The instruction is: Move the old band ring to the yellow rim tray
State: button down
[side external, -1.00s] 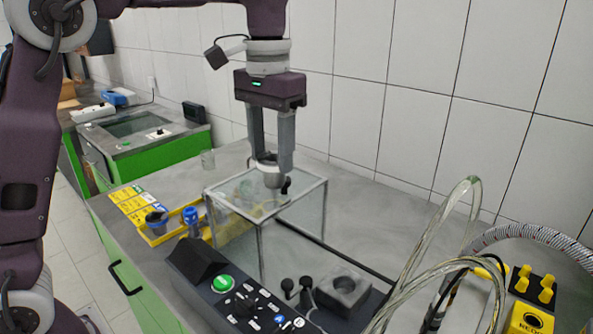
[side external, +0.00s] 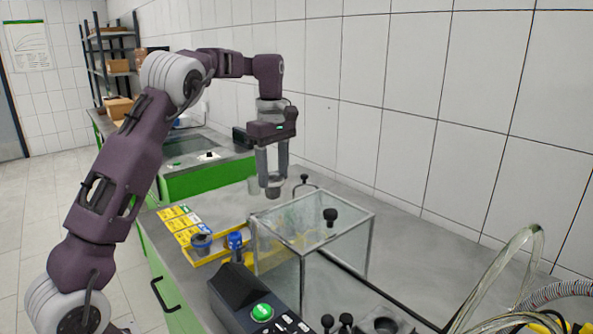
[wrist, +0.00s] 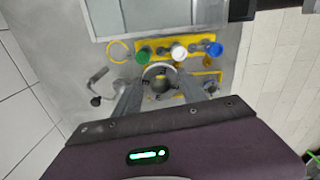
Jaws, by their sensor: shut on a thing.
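My gripper (side external: 271,185) is shut on a grey ring, probably the old band ring (side external: 273,191), and holds it in the air behind the clear box. In the wrist view the ring (wrist: 160,77) sits between both fingertips, with its opening facing the camera. Yellow trim of a tray (wrist: 196,65) shows around and behind it, with green, white and blue capped items. In the side view a yellow tray (side external: 208,259) lies left of the clear box, partly hidden by it. I cannot tell how high the ring is above the surface.
The clear box (side external: 312,228) with a black knob (side external: 330,214) on its lid stands just in front of my gripper. A black control panel (side external: 262,308) with a green button is at the front. A wall (side external: 380,90) rises behind. Clear hoses (side external: 505,270) are at right.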

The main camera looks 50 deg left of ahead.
jog(key=shift+s+a+f+m, duration=0.5)
jog(key=shift+s+a+f, duration=0.65)
jog(key=shift+a+f, duration=1)
jog(key=shift+s+a+f+m, duration=0.5)
jog(key=shift+s+a+f, duration=0.6)
jog(key=shift+a+f, duration=1.05)
jog(key=shift+s+a+f+m, duration=0.5)
jog(key=shift+s+a+f, duration=0.85)
jog(key=shift+f, duration=1.45)
jog(key=shift+w+a+f, duration=0.15)
jog(key=shift+f, duration=0.05)
jog(key=shift+f, duration=0.6)
jog(key=shift+f, duration=0.1)
jog(key=shift+f, duration=0.3)
jog(key=shift+f, duration=0.15)
jog(key=c, duration=0.6)
grip_release()
